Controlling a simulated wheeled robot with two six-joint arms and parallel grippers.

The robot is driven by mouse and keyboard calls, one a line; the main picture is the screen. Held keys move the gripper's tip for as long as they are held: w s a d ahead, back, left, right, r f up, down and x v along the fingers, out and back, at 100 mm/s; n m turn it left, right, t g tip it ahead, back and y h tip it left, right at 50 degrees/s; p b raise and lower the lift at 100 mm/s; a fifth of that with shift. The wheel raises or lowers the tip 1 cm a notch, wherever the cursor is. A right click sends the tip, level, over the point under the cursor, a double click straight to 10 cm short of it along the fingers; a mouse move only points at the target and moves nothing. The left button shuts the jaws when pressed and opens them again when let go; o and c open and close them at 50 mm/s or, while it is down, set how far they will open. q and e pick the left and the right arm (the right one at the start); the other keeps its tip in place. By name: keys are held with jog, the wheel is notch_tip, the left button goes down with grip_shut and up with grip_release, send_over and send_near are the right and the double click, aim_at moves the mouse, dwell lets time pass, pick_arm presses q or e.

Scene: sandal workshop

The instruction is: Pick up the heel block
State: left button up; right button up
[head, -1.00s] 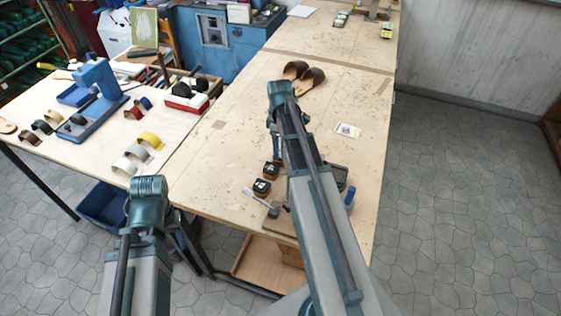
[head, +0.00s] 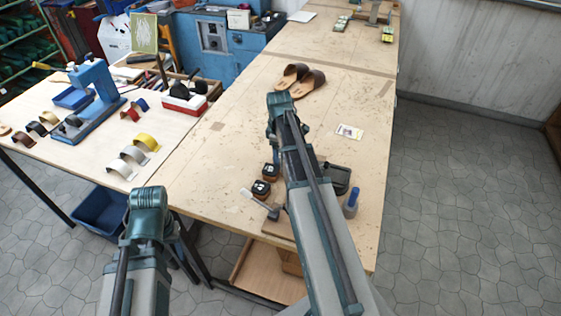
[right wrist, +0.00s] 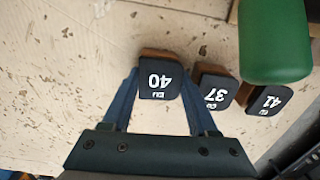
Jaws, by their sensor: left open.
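The heel block marked 40 (right wrist: 158,78), brown with a black top, stands between the two blue fingers of my right gripper (right wrist: 159,82) in the right wrist view. The fingertips are close to its sides; whether they press on it I cannot tell. Heel blocks marked 37 (right wrist: 215,88) and 41 (right wrist: 266,101) stand to its right. Two black-topped heel blocks show in the head view, left of my right arm (head: 270,171); that arm hides its gripper there. My left gripper (head: 148,200) is low on the left, by the table's front edge, holding nothing visible.
A green rounded object (right wrist: 275,40) stands close beside blocks 37 and 41. A hammer (head: 262,205), a dark tray (head: 336,178) and a blue-capped bottle (head: 351,203) lie around my right arm. Brown sandals (head: 300,80) lie farther back. The table's right-hand middle is mostly clear.

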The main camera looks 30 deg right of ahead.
jog(key=shift+c, duration=1.4)
jog(key=shift+r, duration=0.15)
notch_tip(320, 180, up, 10)
jog(key=p, duration=1)
